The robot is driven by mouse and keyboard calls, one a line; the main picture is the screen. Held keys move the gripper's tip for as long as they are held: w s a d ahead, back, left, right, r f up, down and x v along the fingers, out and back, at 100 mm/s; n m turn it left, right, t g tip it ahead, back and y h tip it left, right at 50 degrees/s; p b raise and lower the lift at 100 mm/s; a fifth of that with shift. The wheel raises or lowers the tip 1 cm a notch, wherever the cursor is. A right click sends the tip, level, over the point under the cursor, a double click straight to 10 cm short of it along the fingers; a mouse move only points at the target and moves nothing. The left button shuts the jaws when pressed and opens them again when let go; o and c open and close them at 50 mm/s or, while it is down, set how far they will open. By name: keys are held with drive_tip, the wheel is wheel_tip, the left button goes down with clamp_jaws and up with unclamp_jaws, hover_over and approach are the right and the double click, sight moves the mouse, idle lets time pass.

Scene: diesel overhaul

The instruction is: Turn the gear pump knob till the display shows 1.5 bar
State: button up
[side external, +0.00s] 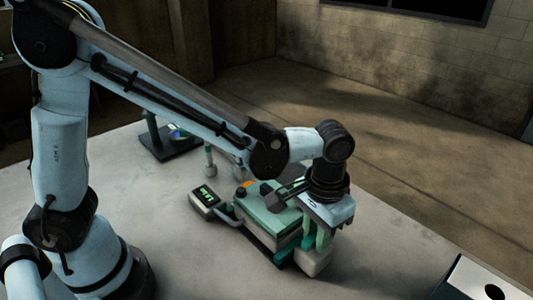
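The gear pump (268,217) is a green block on a dark base on the pale table. A small grey display box (205,199) with lit green digits sits at its left end; the digits are too small to read. My gripper (315,246) points down at the pump's right end, over a pale block (314,263). Its green fingers reach down to or beside that block; I cannot tell if they touch it or how far apart they are. The knob cannot be made out clearly; it may be hidden by my gripper.
A dark stand with a bluish round part (178,134) is behind the pump to the left. A small pale-green post piece (210,160) stands near it. A white box with a dark hole (480,280) is at the lower right. The table (385,265) right of the pump is clear.

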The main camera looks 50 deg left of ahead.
drive_tip(key=o, duration=0.4)
drive_tip(key=shift+r, duration=2.7)
wheel_tip(320, 180, up, 4)
drive_tip(key=shift+a, duration=0.1)
drive_tip(key=s+a+t, duration=0.1)
drive_tip(key=a+t, duration=0.1)
drive_tip(key=a, duration=0.4)
drive_tip(key=s+a+f+n+t, duration=0.1)
drive_tip(key=s+a+t, duration=0.1)
drive_tip(key=a, duration=0.4)
drive_tip(key=s+a+t, duration=0.1)
drive_tip(key=a+t, duration=0.2)
drive_tip(key=a, duration=0.4)
drive_tip(key=shift+s+f, duration=0.25)
drive_tip(key=shift+s, duration=0.1)
